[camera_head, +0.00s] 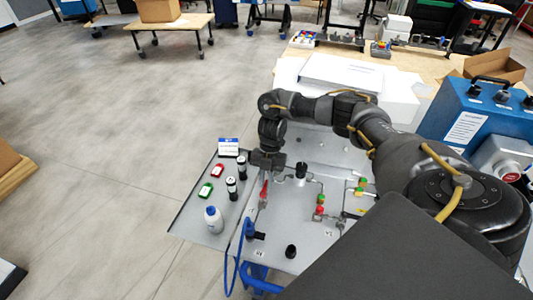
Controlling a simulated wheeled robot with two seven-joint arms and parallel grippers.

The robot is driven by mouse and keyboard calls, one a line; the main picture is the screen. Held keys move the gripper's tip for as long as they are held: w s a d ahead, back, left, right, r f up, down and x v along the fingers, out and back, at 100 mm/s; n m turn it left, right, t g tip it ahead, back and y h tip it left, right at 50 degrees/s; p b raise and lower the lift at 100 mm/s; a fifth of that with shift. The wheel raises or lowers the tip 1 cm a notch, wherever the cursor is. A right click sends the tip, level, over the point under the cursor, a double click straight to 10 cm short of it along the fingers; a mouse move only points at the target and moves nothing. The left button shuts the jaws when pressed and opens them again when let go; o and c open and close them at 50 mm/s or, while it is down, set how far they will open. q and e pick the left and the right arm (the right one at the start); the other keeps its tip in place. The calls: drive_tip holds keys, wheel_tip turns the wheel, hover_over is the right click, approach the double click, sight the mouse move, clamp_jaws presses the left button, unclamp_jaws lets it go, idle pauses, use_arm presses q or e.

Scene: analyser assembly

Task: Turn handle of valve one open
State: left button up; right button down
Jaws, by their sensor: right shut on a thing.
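My right arm comes in from the right and reaches over the grey panel (285,225). My right gripper (266,172) is at the panel's left side, shut at the top of a red valve handle (264,190). The handle stands roughly upright in the picture, just below the gripper, and its upper end is hidden by the gripper. The small labels on the panel are too small to read, so I cannot tell the valve number. My left gripper is not in view.
Left of the panel, a grey tray (188,216) holds a white bottle (213,219), dark vials (232,188), and red and green items. Black knobs (291,251) and red and green fittings (320,205) stand on the panel. A blue case (475,118) is at right. Open floor lies left.

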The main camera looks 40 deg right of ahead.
drive_tip(key=shift+s+a+f, duration=0.1)
drive_tip(key=shift+s+f, duration=0.05)
drive_tip(key=c, duration=1.4)
unclamp_jaws()
drive_tip(key=v, duration=0.7)
drive_tip(key=shift+r+b, duration=0.3)
